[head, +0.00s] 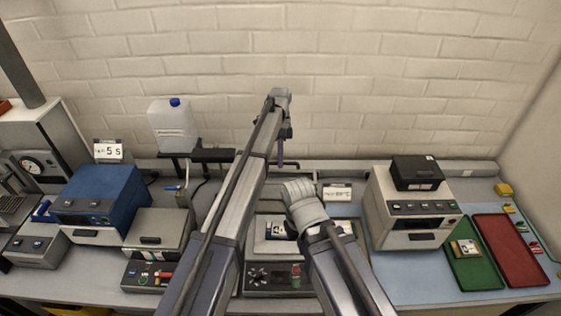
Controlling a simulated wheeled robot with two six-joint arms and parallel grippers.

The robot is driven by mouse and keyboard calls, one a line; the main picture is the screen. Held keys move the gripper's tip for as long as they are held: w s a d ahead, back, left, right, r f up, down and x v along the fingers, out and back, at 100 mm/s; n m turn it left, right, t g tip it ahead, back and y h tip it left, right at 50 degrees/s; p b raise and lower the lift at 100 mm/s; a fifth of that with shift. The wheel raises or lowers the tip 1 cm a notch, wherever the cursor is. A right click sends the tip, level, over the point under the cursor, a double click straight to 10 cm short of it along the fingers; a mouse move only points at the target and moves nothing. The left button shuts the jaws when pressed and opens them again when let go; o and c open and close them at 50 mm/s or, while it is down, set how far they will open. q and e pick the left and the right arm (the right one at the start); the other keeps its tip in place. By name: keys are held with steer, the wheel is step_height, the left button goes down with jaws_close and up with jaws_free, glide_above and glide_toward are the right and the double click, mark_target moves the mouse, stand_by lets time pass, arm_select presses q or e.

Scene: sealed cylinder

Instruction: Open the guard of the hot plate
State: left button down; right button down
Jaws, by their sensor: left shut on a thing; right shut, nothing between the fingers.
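The hot plate (262,279) stands at the middle of the bench, with knobs and a red-and-green control on its front panel. My arms cover much of it. My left gripper (284,134) is high above the back of the hot plate, shut on a thin dark bar (281,156). The bar looks like part of the guard, but the guard's outline and angle are mostly hidden. My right gripper (298,192) is lower, over the back of the hot plate, shut and empty. A small white display (276,230) shows between the arms.
A sign (337,193) stands behind the hot plate. A beige instrument (408,212) with a black box stands to the right, beside green (475,265) and red (508,250) trays. A blue instrument (100,200) and a grey lidded unit (157,232) stand left. A white canister (173,125) sits behind.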

stand_by(0.3)
arm_select(q)
steer(key=c, duration=0.9)
jaws_free()
steer(key=shift+o, duration=0.2)
steer(key=p+v, duration=0.7)
steer(key=v, duration=0.1)
steer(key=shift+f, duration=0.1)
